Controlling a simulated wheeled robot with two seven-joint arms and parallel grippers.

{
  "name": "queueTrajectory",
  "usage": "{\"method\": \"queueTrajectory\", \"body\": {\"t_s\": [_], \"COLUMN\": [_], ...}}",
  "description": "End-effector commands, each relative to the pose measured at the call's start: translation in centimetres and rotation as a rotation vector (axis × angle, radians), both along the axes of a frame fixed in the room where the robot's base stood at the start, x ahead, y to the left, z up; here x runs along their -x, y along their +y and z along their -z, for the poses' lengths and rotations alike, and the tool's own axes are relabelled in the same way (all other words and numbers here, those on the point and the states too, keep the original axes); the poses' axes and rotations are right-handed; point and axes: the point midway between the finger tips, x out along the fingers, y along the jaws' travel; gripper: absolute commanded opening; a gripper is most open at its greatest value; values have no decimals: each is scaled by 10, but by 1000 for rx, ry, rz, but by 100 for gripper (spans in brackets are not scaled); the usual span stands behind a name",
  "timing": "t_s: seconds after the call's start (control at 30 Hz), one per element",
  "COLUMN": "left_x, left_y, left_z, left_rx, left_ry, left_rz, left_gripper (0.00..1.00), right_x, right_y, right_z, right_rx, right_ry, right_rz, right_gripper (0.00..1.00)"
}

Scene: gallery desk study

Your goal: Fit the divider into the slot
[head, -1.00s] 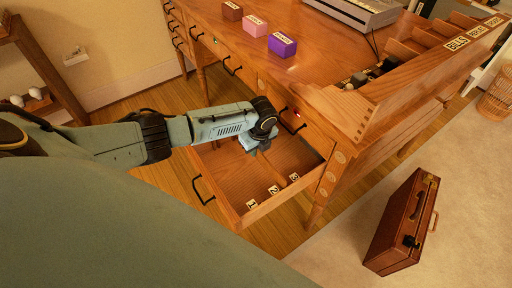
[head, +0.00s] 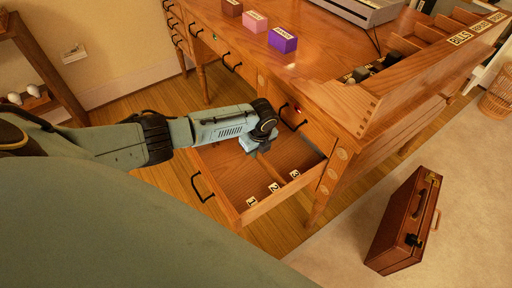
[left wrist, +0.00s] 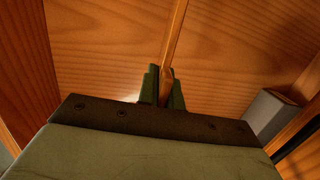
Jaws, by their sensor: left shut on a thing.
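The open drawer (head: 226,184) of the wooden desk has labels 1 (head: 251,201), 2 (head: 273,188) and 3 (head: 294,174) along its front edge. My left gripper (head: 259,151) is inside or just over the drawer, towards its back. In the left wrist view its fingers (left wrist: 162,88) are shut on the divider (left wrist: 174,48), a thin wooden strip running away from them. In the head view the divider (head: 271,172) shows faintly, pointing towards the front between labels 2 and 3. The slots are too small to make out, so I cannot tell whether it is seated. My right gripper is not in view.
Brown, pink and purple blocks (head: 282,40) stand on the desk top. A labelled organiser (head: 400,75) runs along its right edge. A brown briefcase (head: 403,222) stands on the rug at right. A grey block (left wrist: 268,112) shows at right in the left wrist view.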

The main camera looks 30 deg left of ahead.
Motion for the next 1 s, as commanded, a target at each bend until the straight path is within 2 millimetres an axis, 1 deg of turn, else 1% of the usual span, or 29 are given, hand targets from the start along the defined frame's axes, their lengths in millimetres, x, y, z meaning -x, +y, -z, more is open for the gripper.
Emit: {"method": "queueTrajectory", "body": {"t_s": [0.8, 0.83, 1.0], "left_x": [0, 0, 0], "left_y": [0, 0, 0], "left_z": [21, 21, 20], "left_rx": [0, 0, 0], "left_ry": [0, 0, 0], "left_rz": [0, 0, 0], "left_gripper": [0, 8, 31], "right_x": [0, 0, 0], "right_y": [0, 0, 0], "right_z": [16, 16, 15], "right_rx": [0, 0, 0], "right_ry": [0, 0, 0], "right_rz": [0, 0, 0], "right_gripper": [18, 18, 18]}}
